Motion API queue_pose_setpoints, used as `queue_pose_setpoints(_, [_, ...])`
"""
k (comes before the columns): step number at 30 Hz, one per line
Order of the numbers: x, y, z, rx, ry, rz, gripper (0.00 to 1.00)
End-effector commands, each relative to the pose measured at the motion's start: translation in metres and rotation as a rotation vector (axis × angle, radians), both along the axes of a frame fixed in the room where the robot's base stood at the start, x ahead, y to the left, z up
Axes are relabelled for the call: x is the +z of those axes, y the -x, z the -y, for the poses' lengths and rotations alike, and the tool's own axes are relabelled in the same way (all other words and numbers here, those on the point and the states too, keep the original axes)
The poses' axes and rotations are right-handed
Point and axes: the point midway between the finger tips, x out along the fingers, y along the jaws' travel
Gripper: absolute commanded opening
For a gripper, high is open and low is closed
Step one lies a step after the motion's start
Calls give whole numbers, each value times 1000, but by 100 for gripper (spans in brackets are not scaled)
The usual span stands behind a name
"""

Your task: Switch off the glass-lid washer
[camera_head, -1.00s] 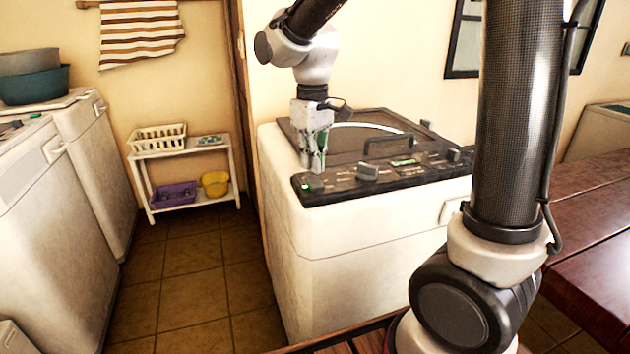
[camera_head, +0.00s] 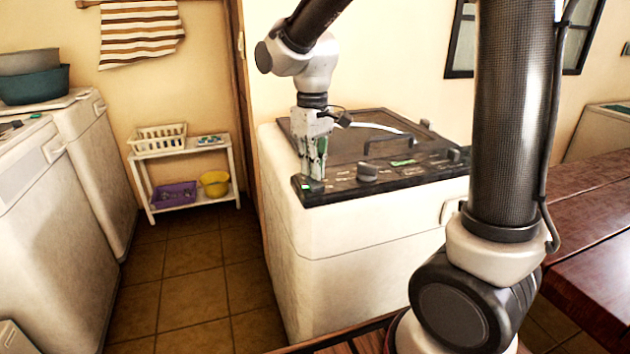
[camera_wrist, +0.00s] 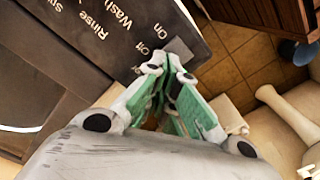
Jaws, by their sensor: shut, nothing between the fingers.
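The washer (camera_head: 350,240) is a white box in the middle of the head view, with a closed dark-framed glass lid (camera_head: 345,145). Its black control panel (camera_head: 400,177) runs along the front top edge. A small green-lit switch (camera_head: 306,187) sits at the panel's left end. My gripper (camera_head: 314,178) is shut and empty, pointing down right at that switch and partly covering it. I cannot tell whether it touches. In the wrist view, my gripper's fingertips (camera_wrist: 170,68) are together beside the "On" and "Off" labels on the panel (camera_wrist: 150,25); the switch is hidden there.
A knob (camera_head: 367,172) and a small green display (camera_head: 403,162) sit farther right on the panel. A lid handle (camera_head: 390,145) stands up behind them. White machines (camera_head: 50,200) stand at the left, a small white shelf (camera_head: 165,152) behind. A wooden table (camera_head: 600,250) is at right.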

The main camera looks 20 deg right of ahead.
Motion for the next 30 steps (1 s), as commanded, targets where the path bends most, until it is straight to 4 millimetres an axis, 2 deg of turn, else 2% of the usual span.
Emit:
queue_pose_setpoints(17, [-5, 0, 0, 0, 0, -1, 0])
queue_pose_setpoints(30, [32, 0, 0, 0, 0, 1, 0])
